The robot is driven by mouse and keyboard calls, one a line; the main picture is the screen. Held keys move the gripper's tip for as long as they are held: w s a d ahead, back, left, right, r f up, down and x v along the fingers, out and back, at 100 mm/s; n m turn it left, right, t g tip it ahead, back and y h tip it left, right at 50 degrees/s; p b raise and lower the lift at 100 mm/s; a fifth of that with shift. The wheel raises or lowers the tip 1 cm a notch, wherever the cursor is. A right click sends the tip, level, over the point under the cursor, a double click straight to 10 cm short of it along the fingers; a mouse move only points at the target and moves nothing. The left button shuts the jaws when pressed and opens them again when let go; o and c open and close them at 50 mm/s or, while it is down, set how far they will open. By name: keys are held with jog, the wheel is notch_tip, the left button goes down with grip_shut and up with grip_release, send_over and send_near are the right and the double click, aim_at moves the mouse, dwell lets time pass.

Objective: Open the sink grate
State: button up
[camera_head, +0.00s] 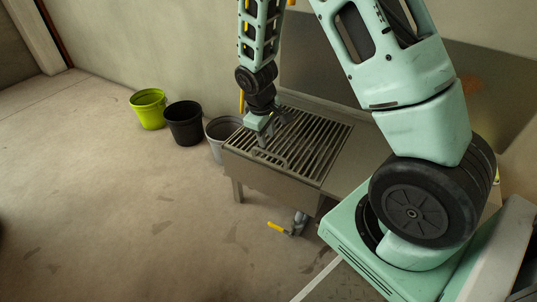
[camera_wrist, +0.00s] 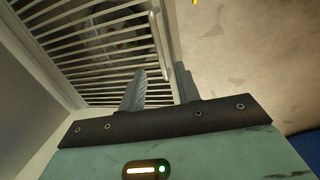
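The sink grate (camera_head: 318,146) is a set of parallel metal bars lying flat and closed over the sink. A thin bar handle (camera_head: 270,156) stands up at its front edge. In the wrist view the grate (camera_wrist: 95,45) fills the upper left, and its handle (camera_wrist: 161,45) runs along the right edge toward my fingertips. My gripper (camera_head: 265,137) hangs over the front left part of the grate, close to the handle. In the wrist view my gripper (camera_wrist: 158,80) has its two fingers apart with nothing held between them. Whether a finger touches the handle is unclear.
The metal sink counter (camera_head: 345,178) continues right of the grate, partly behind my arm. A grey bucket (camera_head: 217,140), a black bucket (camera_head: 184,124) and a green bucket (camera_head: 149,110) stand to the left. A yellow-handled valve (camera_head: 280,228) sits below. The floor in front is clear.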

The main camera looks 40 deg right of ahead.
aim_at(269, 153)
jog(key=f, duration=0.2)
jog(key=d+f+b, duration=0.1)
jog(key=f, duration=0.1)
jog(key=f+b, duration=0.1)
jog(key=f, duration=0.1)
jog(key=shift+w+d+f, duration=0.15)
jog(key=shift+w+f, duration=0.1)
jog(key=shift+f, duration=0.15)
grip_shut()
